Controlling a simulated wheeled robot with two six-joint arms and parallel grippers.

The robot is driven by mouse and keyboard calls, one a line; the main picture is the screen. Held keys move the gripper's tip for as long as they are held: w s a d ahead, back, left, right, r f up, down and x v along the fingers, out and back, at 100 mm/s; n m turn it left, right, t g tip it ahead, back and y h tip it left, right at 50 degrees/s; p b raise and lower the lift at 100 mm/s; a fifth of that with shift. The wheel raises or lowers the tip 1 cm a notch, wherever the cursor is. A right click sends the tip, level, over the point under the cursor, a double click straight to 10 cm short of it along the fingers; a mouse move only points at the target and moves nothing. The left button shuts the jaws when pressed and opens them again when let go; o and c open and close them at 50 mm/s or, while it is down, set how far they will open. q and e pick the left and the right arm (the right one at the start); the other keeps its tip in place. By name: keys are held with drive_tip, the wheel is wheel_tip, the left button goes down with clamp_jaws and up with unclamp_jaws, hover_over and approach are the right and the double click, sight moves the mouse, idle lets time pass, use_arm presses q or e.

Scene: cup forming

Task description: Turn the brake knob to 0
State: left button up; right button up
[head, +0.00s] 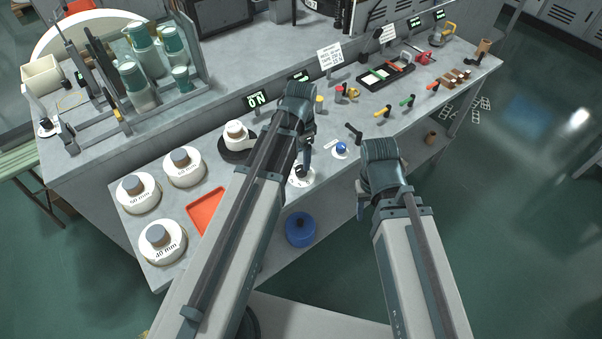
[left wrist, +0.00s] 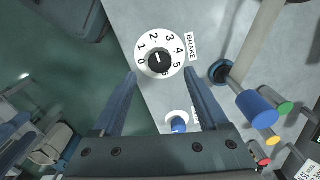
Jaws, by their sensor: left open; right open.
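In the head view the dial (head: 297,182) shows partly below my left gripper (head: 304,168). In the left wrist view my left gripper (left wrist: 161,73) is open, its fingertips on either side of the dial and apart from the knob. My right gripper (head: 361,205) is empty, off the bench's front edge; its fingers are mostly hidden.
A blue knob on a white plate (head: 341,149) sits right of the dial, close to my left gripper. Several small coloured levers (head: 383,112) stand at right. A blue round object (head: 300,229) is below the bench edge.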

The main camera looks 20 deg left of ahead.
sight(301, 169)
use_arm(q)
wheel_tip(301, 169, down, 6)
drive_tip(key=b, duration=0.4)
drive_tip(key=shift+r+b, duration=0.1)
drive_tip(key=shift+b, duration=0.25)
clamp_jaws()
